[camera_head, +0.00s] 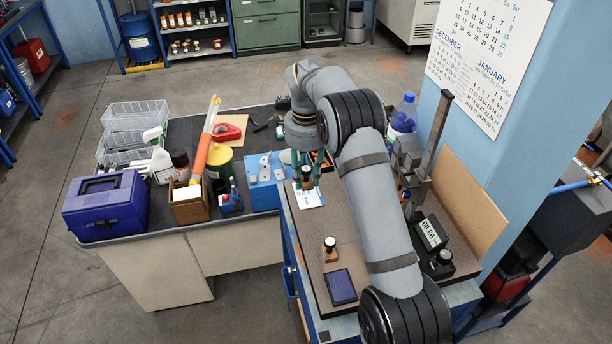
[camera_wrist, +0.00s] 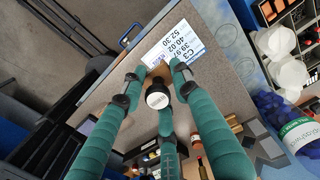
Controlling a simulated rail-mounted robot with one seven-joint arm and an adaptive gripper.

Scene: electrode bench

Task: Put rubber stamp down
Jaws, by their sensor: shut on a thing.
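My gripper (camera_head: 307,178) has green fingers and is shut on a rubber stamp (camera_wrist: 158,96) with a black knob, a pale top and a brown wooden base. In the wrist view the stamp sits upright between the fingers. A white printed card (camera_head: 309,197) lies under and beside it near the bench's far left corner; it also shows in the wrist view (camera_wrist: 176,42). I cannot tell whether the base touches the card. A second stamp (camera_head: 330,246) stands free nearer the front, beside a dark blue ink pad (camera_head: 340,287).
The grey bench top (camera_head: 312,232) is clear between the card and the second stamp. A digital readout (camera_head: 431,233) and a tall gauge stand (camera_head: 432,140) stand at the right. A side table holds a blue toolbox (camera_head: 106,205) and a blue metal device (camera_head: 265,168).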

